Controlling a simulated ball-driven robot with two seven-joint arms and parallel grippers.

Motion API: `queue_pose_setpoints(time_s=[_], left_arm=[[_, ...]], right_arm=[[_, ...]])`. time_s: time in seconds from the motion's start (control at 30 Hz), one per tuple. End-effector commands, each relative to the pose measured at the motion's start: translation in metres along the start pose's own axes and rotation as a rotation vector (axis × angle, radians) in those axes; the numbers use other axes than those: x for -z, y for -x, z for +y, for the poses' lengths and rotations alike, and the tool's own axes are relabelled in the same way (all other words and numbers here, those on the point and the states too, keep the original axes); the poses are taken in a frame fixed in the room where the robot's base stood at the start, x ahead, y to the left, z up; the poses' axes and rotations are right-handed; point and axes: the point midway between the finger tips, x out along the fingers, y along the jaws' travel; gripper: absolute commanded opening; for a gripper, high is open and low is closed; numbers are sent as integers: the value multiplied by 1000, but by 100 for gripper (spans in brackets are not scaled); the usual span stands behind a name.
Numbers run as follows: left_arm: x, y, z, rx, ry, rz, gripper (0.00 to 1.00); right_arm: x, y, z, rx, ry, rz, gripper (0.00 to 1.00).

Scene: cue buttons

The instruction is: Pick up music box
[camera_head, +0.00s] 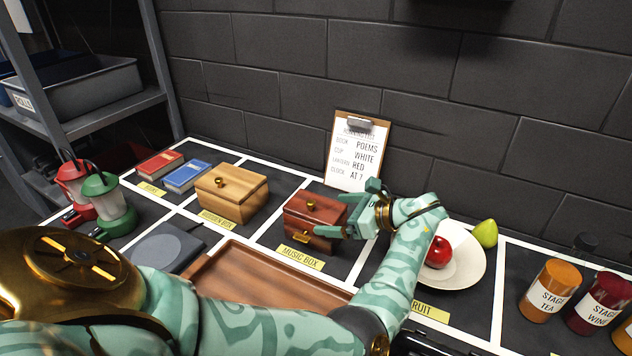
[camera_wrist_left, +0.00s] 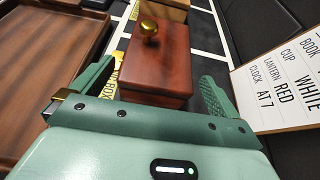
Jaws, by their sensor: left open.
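The music box (camera_head: 308,220) is a dark red-brown wooden box with a gold knob on its lid. It stands in its square behind the yellow MUSIC BOX label (camera_head: 301,257). My left gripper (camera_head: 347,210) is at the right end of the box, open, with its fingers pointing left toward it. In the left wrist view the box (camera_wrist_left: 156,68) shows between the two spread fingers of the gripper (camera_wrist_left: 155,92). I cannot tell whether either finger touches the box. My right gripper is not in view.
A lighter wooden box (camera_head: 232,194) stands left of the music box. A clipboard (camera_head: 357,155) leans behind. A plate (camera_head: 468,268) with a red apple (camera_head: 438,252) is at right, beyond my forearm. A brown tray (camera_head: 262,290) lies in front.

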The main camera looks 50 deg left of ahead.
Motion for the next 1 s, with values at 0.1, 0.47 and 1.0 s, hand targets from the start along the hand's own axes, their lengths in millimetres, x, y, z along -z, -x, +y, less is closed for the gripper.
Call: queue_pose_setpoints(time_s=[0.1, 0.47, 1.0], left_arm=[[0, -22, 3, -3, 1, -3, 100], [-1, -37, 2, -1, 0, 0, 100], [-2, -36, 2, -1, 2, -3, 5]], right_arm=[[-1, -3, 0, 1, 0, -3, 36], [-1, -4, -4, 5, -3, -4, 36], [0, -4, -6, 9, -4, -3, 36]])
